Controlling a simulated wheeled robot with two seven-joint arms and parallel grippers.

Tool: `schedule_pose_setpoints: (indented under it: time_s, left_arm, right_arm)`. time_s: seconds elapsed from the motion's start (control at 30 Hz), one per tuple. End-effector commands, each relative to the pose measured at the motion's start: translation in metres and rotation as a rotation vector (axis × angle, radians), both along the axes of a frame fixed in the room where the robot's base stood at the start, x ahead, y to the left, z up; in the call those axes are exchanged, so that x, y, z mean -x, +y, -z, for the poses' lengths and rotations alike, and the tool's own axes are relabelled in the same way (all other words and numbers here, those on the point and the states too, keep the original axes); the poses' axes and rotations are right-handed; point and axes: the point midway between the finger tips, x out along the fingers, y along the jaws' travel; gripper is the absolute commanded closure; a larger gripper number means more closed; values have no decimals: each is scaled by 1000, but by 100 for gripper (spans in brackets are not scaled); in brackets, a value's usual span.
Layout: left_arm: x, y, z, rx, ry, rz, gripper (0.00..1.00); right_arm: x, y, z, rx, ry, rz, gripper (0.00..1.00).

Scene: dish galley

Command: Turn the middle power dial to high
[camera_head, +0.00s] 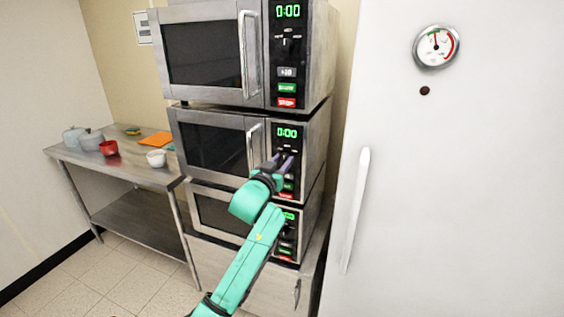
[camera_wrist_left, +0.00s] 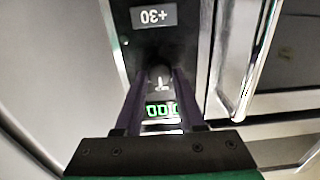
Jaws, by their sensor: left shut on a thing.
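Three steel microwaves are stacked, and the middle microwave (camera_head: 178,112) shows a green 0:00 display. Its power dial (camera_wrist_left: 160,76) is a dark knob on the black control panel, seen upside down in the left wrist view between the +30 button and the display. My left gripper (camera_head: 285,157) is at that panel with its fingers shut on the dial, one on each side; it also shows in the left wrist view (camera_wrist_left: 158,92). In the head view the gripper hides the dial. I cannot tell its setting. My right gripper is not in view.
The top microwave (camera_head: 200,10) and bottom microwave (camera_head: 215,208) sit directly above and below. Door handles (camera_head: 254,147) stick out left of the panels. A white door with a handle (camera_head: 354,210) and gauge (camera_head: 436,46) is right. A steel table (camera_head: 125,172) holds pots and bowls at left.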

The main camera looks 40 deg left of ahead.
Motion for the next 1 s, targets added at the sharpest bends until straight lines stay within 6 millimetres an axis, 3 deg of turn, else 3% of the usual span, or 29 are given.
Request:
schedule_pose_setpoints:
  time_s: [0.37,1.0]
  left_arm:
    - [0,0,0,-135,50,0,100]
    - [-1,-2,0,-680,239,1,100]
  right_arm:
    - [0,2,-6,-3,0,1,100]
    - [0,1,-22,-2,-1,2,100]
